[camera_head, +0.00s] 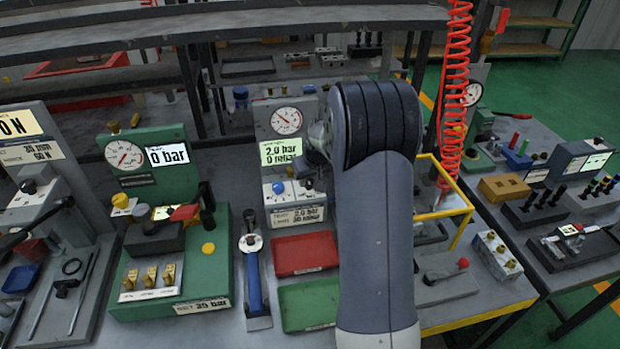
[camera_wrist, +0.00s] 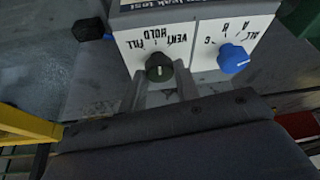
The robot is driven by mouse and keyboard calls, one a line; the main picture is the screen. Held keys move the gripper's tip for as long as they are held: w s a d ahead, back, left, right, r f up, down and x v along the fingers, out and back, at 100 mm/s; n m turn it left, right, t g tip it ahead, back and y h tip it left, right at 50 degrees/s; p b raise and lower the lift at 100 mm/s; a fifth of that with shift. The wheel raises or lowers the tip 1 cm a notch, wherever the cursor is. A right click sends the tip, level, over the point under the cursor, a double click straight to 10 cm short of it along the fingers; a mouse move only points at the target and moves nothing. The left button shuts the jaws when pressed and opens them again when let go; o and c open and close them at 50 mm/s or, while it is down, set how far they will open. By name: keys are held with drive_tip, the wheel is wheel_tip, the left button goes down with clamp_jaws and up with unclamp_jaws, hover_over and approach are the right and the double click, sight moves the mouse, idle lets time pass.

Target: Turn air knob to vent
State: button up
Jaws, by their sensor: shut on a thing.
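The air knob (camera_wrist: 159,67) is a dark round knob on a white panel, under upside-down labels FILL, HOLD and VENT in the wrist view. A pale mark shows on its face; I cannot tell which label it points to. My gripper (camera_wrist: 161,79) is shut on the air knob, with its grey fingers on either side of it. The panel belongs to a grey leak test unit (camera_head: 263,120) with a round gauge and a screen reading 2.0 bar. In the head view my arm hides most of the gripper and the air knob.
A blue knob (camera_wrist: 233,58) sits beside the air knob on the same panel. Red (camera_head: 304,254) and green (camera_head: 309,304) trays lie in front of the unit. A green gauge station (camera_head: 153,160) stands left, and a yellow frame (camera_head: 462,212) with a red coiled hose stands right.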

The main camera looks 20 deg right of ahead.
drive_tip(key=m+h, duration=0.1)
drive_tip(key=m, duration=0.1)
drive_tip(key=m+b, duration=0.1)
drive_tip(key=m, duration=0.1)
drive_tip(key=shift+w+a+f+m+h, duration=0.1)
drive_tip(key=shift+a+m+h, duration=0.1)
drive_tip(key=shift+m+h, duration=0.15)
drive_tip(key=shift+a+m+g+h+b, duration=0.1)
drive_tip(key=shift+m+g+h+b, duration=0.55)
drive_tip(key=shift+m+b, duration=1.1)
drive_tip(key=shift+m, duration=0.4)
drive_tip(key=o, duration=1)
drive_tip(key=v, duration=1.1)
drive_tip(key=shift+f, duration=0.1)
